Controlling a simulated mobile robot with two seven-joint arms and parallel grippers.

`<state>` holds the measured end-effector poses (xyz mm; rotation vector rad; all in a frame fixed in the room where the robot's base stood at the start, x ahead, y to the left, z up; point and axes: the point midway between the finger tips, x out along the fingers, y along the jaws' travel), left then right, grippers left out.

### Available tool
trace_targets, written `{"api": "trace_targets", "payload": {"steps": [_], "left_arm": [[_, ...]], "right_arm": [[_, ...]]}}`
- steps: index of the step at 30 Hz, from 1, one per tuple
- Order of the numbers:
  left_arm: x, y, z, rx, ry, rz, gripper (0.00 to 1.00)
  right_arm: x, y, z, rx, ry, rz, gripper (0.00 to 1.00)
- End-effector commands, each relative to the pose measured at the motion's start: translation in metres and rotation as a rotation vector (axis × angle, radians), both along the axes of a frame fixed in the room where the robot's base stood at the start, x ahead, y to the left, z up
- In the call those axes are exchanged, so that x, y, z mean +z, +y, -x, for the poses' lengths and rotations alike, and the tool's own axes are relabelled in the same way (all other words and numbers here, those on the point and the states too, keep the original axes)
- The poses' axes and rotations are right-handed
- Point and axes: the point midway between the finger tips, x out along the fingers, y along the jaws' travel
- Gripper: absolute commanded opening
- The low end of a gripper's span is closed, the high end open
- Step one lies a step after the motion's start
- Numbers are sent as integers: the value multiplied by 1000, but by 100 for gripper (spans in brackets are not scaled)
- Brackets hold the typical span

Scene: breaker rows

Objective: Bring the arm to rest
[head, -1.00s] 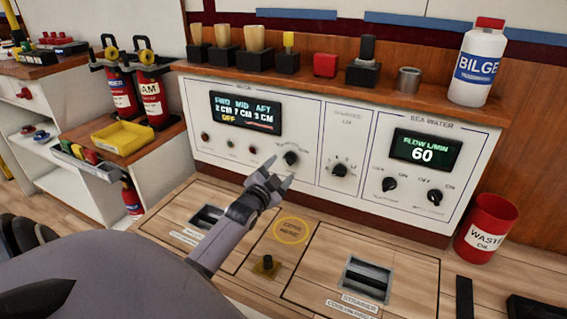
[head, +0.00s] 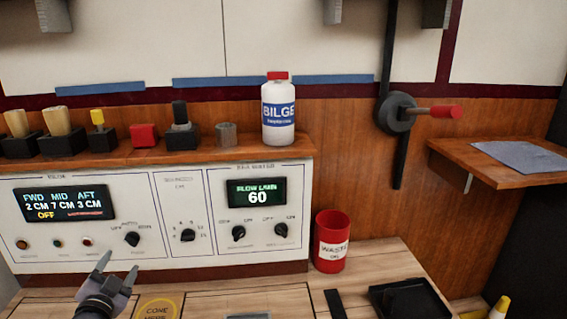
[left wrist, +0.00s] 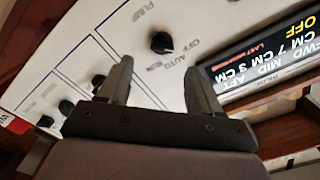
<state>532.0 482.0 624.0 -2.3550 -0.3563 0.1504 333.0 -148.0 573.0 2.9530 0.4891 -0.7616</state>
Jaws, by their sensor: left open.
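My left gripper (head: 116,274) is at the lower left of the head view, in front of the white control panel (head: 160,262). Its two fingers are apart and nothing is between them. In the left wrist view the open fingers (left wrist: 158,85) point at the panel face, with the pump knob (left wrist: 160,43) beyond them and apart from them. The same pump knob shows in the head view (head: 132,239), above and right of the fingertips. The rest of my left arm is mostly out of the head view. My right gripper is in neither view.
A red-handled lever (head: 432,112) sticks out from the wall.

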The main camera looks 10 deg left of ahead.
Motion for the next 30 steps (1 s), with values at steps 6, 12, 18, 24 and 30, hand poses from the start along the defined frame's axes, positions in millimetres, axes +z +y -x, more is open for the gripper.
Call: {"api": "trace_targets", "payload": {"steps": [6,12,18,24,30], "left_arm": [[-29,-72,22,-119,88,110,64],[-59,-182,76,-265,233,325,64],[-64,-274,143,-358,374,563,64],[-48,-342,206,-401,498,797,64],[-20,-328,202,-369,500,775,64]], "right_arm": [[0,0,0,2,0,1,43],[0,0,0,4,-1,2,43],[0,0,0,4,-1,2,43],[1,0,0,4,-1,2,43],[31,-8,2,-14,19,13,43]]}}
